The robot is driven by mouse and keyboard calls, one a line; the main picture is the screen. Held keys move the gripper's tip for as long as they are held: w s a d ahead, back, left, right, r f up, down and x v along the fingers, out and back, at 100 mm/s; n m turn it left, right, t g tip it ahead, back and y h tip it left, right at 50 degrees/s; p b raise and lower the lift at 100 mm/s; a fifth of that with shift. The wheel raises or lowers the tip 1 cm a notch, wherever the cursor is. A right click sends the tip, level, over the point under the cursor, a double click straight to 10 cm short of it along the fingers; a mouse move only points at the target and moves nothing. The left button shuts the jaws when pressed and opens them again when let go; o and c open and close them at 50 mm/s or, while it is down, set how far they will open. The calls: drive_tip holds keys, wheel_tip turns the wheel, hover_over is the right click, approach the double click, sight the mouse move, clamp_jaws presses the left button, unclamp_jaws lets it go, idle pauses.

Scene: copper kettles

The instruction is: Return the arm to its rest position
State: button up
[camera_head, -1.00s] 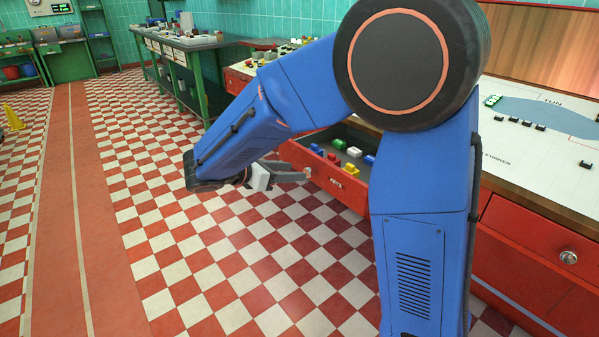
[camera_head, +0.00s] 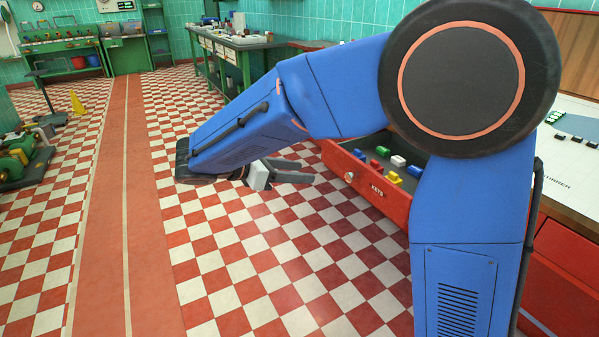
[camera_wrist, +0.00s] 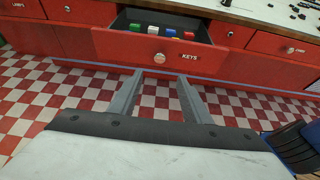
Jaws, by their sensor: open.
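My gripper (camera_head: 294,172) is at the end of my bent blue arm, over the checkered floor to the left of the open drawer in the head view. In the wrist view, its two grey fingers (camera_wrist: 157,77) are spread apart with nothing between them. They point toward the red drawer labelled KEYS (camera_wrist: 150,53), which is pulled out and stays apart from the fingers. The drawer also shows in the head view (camera_head: 362,185). My arm hides part of the drawer and counter there.
Several coloured blocks (camera_wrist: 168,31) lie in the open drawer. A white-topped counter (camera_head: 572,150) is at the right. A green bench (camera_head: 232,60) stands at the back. Green machinery (camera_head: 18,158) and a yellow cone (camera_head: 77,102) are at the left. The middle floor is clear.

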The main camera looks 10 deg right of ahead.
drive_tip(key=s+d+f+m+g+y, duration=0.1)
drive_tip(key=s+d+m+g+y, duration=0.1)
drive_tip(key=s+d+m, duration=0.4)
drive_tip(key=s+d+f+m+g+y, duration=0.1)
drive_tip(key=s+d+y, duration=0.25)
drive_tip(key=d, duration=0.55)
drive_tip(key=s+d+f+m+t+y, duration=0.1)
drive_tip(key=s+d+f+m+y, duration=0.1)
drive_tip(key=s+m, duration=0.5)
drive_tip(key=s+d+f+m+t+y, duration=0.2)
drive_tip(key=s+m+y, duration=0.3)
drive_tip(key=s+m, duration=0.3)
drive_tip(key=shift+s, duration=0.8)
